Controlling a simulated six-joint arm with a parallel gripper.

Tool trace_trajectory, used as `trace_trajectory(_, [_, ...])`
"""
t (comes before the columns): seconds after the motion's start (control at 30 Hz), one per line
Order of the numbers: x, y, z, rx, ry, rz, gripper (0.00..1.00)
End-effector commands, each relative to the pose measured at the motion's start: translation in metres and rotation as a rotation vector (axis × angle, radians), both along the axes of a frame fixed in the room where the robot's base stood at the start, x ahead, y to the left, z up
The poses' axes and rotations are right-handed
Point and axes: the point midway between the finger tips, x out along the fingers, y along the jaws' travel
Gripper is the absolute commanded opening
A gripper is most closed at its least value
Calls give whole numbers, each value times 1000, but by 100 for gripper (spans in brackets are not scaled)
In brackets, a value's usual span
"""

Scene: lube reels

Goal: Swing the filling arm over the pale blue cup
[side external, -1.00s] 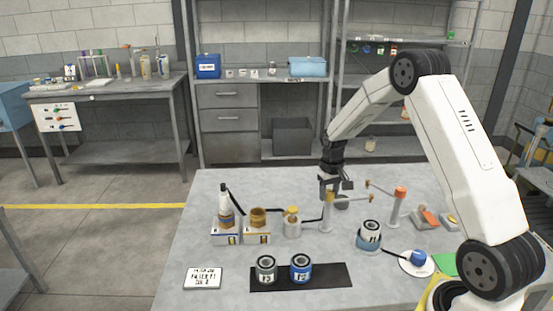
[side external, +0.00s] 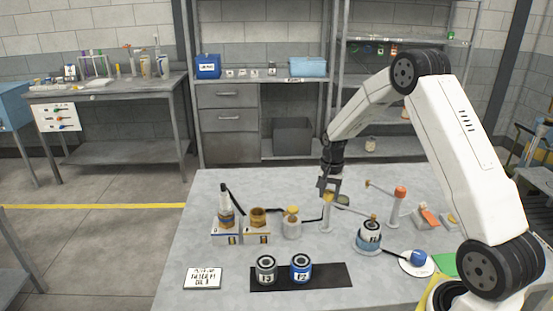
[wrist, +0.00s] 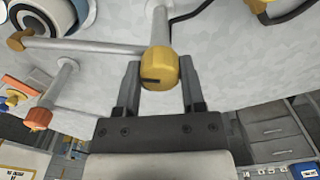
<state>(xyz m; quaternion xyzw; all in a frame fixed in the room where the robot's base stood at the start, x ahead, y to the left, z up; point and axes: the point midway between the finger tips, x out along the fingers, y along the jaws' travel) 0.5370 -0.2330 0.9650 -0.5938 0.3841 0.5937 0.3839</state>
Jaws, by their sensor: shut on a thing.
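The filling arm (side external: 352,208) is a thin bar on a grey post, with a yellow knob (wrist: 160,68) on top. My gripper (side external: 328,192) is shut on that knob, one finger on each side in the wrist view (wrist: 160,85). The bar's brass tip (side external: 374,217) appears at the top of the pale blue cup (side external: 368,242) in the side view. The cup holds a reel (side external: 371,229) with a dark rim and white label. In the wrist view the tip (wrist: 15,40) overlaps the near edge of the cup's round shape; exact centring is unclear.
An orange-topped post (side external: 398,205) with its own bar stands right of the filling arm. Jars (side external: 292,224) and bottles stand left.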

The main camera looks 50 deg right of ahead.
Motion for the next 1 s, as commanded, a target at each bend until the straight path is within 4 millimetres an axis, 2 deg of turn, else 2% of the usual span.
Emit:
trace_trajectory(0.43, [0, 0, 0, 2, 1, -16, 0])
trace_trajectory(0.47, [0, 0, 0, 1, 0, -16, 57])
trace_trajectory(0.5, [0, 0, 0, 1, 0, -15, 70])
trace_trajectory(0.57, [0, 0, 0, 1, 0, -15, 86])
trace_trajectory(1.0, [0, 0, 4, 0, -1, -13, 86])
